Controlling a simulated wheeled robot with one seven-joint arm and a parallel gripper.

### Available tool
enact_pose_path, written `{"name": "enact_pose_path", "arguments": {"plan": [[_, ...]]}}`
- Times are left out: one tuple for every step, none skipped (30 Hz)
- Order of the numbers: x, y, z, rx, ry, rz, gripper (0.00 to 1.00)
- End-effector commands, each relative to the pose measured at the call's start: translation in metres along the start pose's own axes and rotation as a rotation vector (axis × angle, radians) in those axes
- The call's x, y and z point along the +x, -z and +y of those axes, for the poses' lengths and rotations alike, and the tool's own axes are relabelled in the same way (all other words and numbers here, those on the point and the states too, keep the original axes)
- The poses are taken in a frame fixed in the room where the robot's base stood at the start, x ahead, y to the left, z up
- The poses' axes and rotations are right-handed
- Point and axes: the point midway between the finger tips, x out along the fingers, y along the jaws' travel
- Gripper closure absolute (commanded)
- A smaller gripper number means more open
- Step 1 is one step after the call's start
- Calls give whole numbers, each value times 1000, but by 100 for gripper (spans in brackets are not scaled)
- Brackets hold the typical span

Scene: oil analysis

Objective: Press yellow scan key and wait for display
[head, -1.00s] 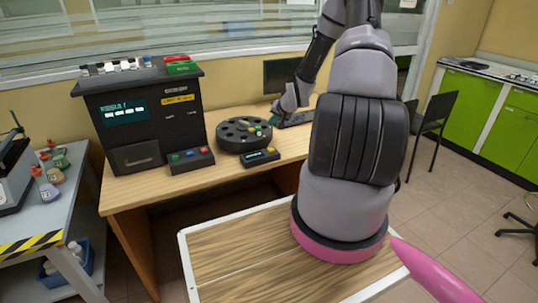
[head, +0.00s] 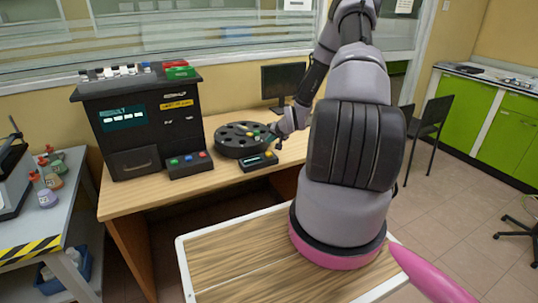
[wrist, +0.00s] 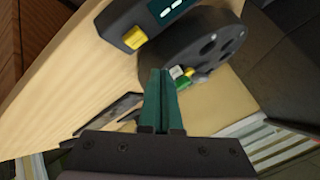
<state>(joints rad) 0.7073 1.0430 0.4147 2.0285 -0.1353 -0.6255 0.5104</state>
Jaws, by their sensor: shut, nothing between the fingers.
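The small dark scanner unit (head: 259,162) lies on the wooden desk in front of the black carousel (head: 236,148), with a lit display on its front. In the wrist view its yellow key (wrist: 135,38) stands out on the unit's near end, and part of the display (wrist: 171,9) shows at the top edge. My gripper (head: 276,140) is above the desk, just behind and right of the unit. In the wrist view my gripper (wrist: 160,75) has its teal fingers together and empty. They appear apart from the yellow key, with the carousel beyond.
The carousel carries white, yellow and green capped vials (wrist: 184,76). A black analyser (head: 140,120) with a lit screen stands left, beside a button box (head: 188,163). A monitor (head: 282,82) is behind my arm. The desk front is clear.

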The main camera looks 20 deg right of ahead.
Motion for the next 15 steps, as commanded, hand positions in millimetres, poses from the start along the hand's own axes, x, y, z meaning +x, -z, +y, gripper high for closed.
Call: {"name": "enact_pose_path", "arguments": {"plan": [[5,-4,4,0,0,-1,100],[8,-6,6,0,0,-1,100],[11,-8,8,1,0,-1,100],[13,-10,10,1,0,0,100],[15,-11,11,1,0,-1,100],[18,-13,13,1,0,-1,100],[19,-14,14,0,0,-1,100],[20,-15,15,0,0,0,100],[22,-16,16,-1,0,1,100],[23,-16,16,-1,0,1,100],[24,-17,17,-1,0,1,100],[24,-17,18,-1,0,1,100],[25,-18,18,-1,0,1,100],[25,-18,18,-1,0,1,100],[25,-18,18,-1,0,1,100]]}}
